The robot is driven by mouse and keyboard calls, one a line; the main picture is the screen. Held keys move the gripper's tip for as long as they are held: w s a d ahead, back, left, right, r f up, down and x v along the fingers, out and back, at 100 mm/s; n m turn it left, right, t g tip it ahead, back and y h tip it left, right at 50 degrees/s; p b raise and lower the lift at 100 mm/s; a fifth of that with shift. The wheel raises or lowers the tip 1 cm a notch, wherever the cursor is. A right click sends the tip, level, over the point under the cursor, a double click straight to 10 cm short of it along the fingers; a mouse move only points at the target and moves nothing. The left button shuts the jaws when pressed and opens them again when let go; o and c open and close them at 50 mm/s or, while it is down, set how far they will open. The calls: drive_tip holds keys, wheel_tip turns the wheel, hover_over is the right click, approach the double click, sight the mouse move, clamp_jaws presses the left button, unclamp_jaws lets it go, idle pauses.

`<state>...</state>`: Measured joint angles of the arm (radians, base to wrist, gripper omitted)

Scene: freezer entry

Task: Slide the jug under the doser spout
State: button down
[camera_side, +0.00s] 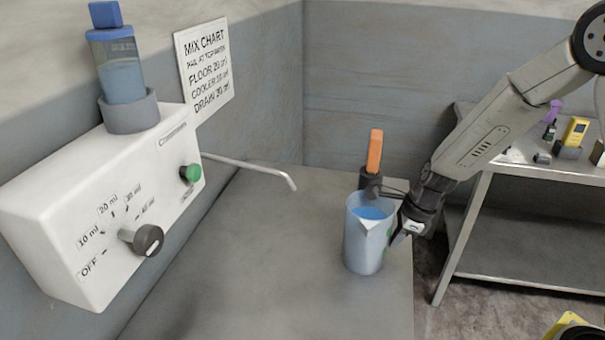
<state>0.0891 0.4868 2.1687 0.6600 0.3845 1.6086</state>
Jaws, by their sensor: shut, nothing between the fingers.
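The jug (361,246) is a pale, translucent container with blue showing inside. It stands upright on the grey counter (270,290), near the counter's right edge. The doser (100,205) is a white wall box at the left with a dial, a green button and a bottle of blue liquid on top. Its thin spout (258,167) reaches out to the right and bends down, ending to the left of the jug and apart from it. My gripper (398,238) is shut at the jug's right side, close to it or touching; I cannot tell which. The fingers are partly hidden.
An orange-handled item in a dark holder (372,182) stands just behind the jug. A mix chart (204,62) hangs on the wall. A metal table (510,160) with small devices stands at the right. The counter between jug and doser is clear.

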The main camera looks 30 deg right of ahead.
sight(367, 226)
drive_tip(key=shift+f, duration=0.35)
drive_tip(key=shift+a, duration=0.1)
drive_tip(key=w+a, duration=0.9)
drive_tip(key=a, duration=0.1)
drive_tip(key=shift+w+a, duration=0.4)
drive_tip(key=shift+r, duration=0.15)
drive_tip(key=v, duration=1)
idle(0.3)
